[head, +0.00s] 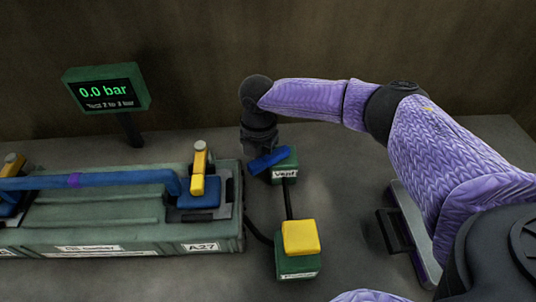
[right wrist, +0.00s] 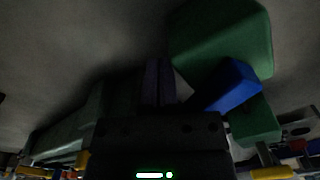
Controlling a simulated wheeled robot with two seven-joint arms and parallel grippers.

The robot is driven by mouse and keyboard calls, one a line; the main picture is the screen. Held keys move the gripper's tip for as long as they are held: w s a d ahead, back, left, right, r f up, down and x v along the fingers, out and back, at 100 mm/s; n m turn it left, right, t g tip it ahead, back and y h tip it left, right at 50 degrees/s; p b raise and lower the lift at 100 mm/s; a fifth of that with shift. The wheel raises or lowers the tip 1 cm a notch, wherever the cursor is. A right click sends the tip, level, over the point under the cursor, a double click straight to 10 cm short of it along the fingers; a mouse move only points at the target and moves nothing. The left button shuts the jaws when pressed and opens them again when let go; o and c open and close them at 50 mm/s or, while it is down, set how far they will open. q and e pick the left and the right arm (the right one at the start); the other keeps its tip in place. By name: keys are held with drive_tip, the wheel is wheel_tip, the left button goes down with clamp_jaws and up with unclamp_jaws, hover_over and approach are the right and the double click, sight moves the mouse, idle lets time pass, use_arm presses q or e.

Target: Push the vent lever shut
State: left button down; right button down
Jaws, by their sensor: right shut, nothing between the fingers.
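The vent block is a small green box (head: 285,171) with a "Vent" label, right of the long green case in the head view. Its blue vent lever (head: 268,159) lies across its top left, slanting up to the right. In the right wrist view the blue lever (right wrist: 232,86) is right of the fingers, against the green block (right wrist: 225,38). My right gripper (head: 256,151) points down at the lever's far left side, shut and empty. Its closed fingers (right wrist: 158,83) look close to the lever; I cannot tell whether they touch it. My left gripper is not in view.
A green box with a yellow top (head: 300,238) stands in front of the vent block, joined by a dark hose (head: 288,200). The green case (head: 110,239) carries a blue bar and yellow clamps. A display (head: 106,92) reads 0.0 bar. A tray (head: 408,225) lies at the right.

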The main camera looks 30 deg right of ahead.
drive_tip(key=shift+f, duration=0.35)
drive_tip(key=shift+r, duration=0.1)
drive_tip(key=shift+r+p, duration=0.2)
drive_tip(key=shift+p, duration=0.15)
